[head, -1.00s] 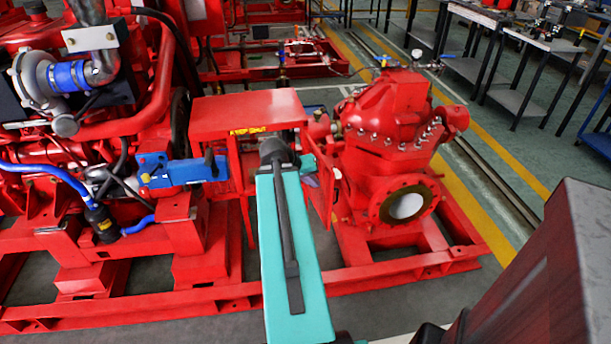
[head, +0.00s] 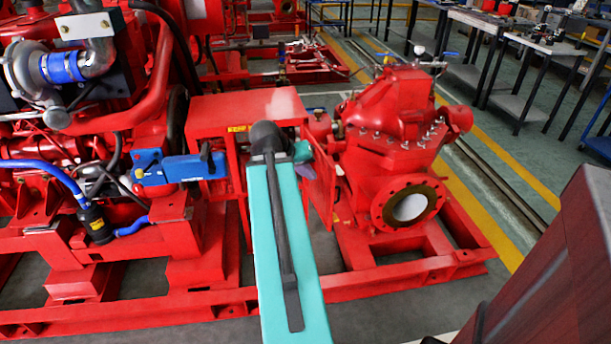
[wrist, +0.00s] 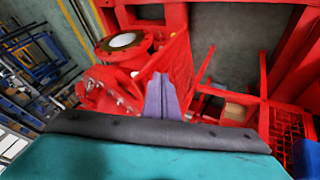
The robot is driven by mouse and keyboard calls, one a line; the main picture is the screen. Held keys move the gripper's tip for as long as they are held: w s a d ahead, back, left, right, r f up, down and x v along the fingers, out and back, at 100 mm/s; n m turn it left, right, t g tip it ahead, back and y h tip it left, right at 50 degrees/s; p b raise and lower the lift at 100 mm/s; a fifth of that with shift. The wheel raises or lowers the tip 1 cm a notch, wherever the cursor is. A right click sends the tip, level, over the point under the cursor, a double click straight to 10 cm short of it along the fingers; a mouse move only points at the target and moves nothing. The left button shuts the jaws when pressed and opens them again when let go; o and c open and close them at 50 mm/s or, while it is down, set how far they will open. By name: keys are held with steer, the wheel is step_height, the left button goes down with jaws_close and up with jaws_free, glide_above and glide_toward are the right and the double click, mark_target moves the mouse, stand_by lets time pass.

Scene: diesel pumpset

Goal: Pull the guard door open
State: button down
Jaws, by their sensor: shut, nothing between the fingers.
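The guard door (head: 320,187) is a red panel standing out from the front of the red guard box (head: 262,108), beside the pump, so it is swung open. In the head view my arm hides most of the gripper and part of the guard opening.
The red pump (head: 395,140) with its round flange (head: 409,205) stands close to the right of the door. The engine with a blue part (head: 180,169) is at left. A red base frame (head: 130,318) runs below. Grey floor is clear at the front.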

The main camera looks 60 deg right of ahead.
steer(key=shift+b+v, duration=0.5)
steer(key=shift+v, duration=0.8)
steer(key=shift+w, duration=0.1)
steer(key=w+a+f+n+y+p, duration=0.1)
steer(key=w+a+f+n+p, duration=0.25)
steer(key=w+a+f, duration=0.55)
steer(key=w+a+f+n+y+p, duration=0.2)
steer(key=w+a+f+n+p, duration=0.1)
steer(key=a+f, duration=1.05)
steer(key=s+a+f+n+g+y+p, duration=0.1)
steer(key=s+a+f+n, duration=0.1)
steer(key=s+a+f, duration=0.3)
steer(key=s+a+f+n+g+y+p, duration=0.1)
steer(key=s+a+f, duration=0.5)
steer(key=a, duration=0.8)
steer(key=s+a+f+n+g+y+p, duration=0.1)
steer(key=s+a+f, duration=0.4)
steer(key=a, duration=0.5)
steer(key=shift+s+a+f+n+y+p, duration=0.15)
steer(key=shift+s+f+n+y+p, duration=0.3)
steer(key=shift+f+n+p, duration=0.6)
